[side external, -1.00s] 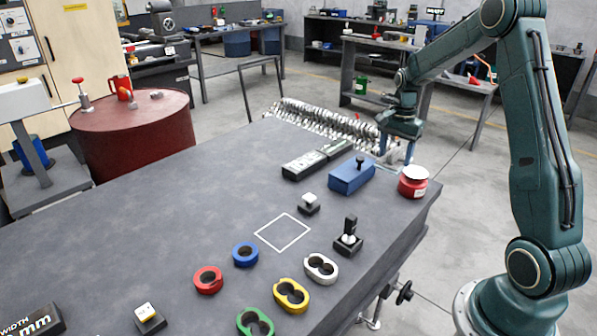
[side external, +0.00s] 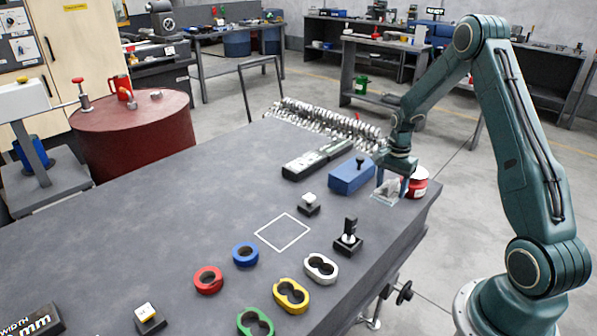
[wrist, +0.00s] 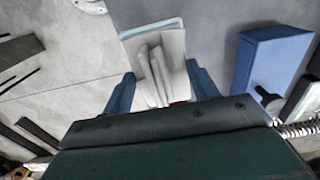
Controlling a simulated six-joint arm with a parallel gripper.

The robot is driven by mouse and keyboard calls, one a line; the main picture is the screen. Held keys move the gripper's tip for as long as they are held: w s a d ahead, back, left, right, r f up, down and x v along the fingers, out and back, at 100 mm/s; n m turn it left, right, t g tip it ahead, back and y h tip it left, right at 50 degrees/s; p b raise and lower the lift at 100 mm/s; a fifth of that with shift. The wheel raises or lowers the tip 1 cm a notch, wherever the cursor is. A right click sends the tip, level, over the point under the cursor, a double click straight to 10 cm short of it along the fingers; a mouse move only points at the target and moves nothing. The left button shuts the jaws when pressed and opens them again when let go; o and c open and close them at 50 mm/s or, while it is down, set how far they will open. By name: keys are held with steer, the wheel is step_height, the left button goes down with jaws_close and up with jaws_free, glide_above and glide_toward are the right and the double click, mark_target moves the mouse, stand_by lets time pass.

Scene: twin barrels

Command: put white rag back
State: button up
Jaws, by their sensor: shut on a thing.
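My gripper (side external: 391,184) is low at the far right part of the bench, between the blue box and the red tin. It is shut on the white rag (side external: 387,191), a pale crumpled cloth partly hidden by the fingers. In the wrist view the white rag (wrist: 158,65) is pinched into folds between the two blue fingers (wrist: 163,85). A pale blue edge shows at its far end. I cannot tell whether the rag touches the bench.
The blue box (side external: 351,176) with a dark knob stands just left of my gripper. The red tin (side external: 418,184) stands close on the right. A white outlined square (side external: 283,231), with bare bench inside, lies nearer. Coloured rings and small stands occupy the front.

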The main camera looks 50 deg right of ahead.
glide_above(384, 218)
steer(key=shift+f, duration=2.35)
steer(key=shift+f, duration=0.1)
steer(key=shift+f, duration=2.05)
steer(key=shift+f, duration=0.2)
steer(key=o, duration=1)
steer(key=shift+o, duration=0.2)
steer(key=shift+r, duration=0.15)
step_height(384, 218, up, 12)
steer(key=shift+f, duration=0.1)
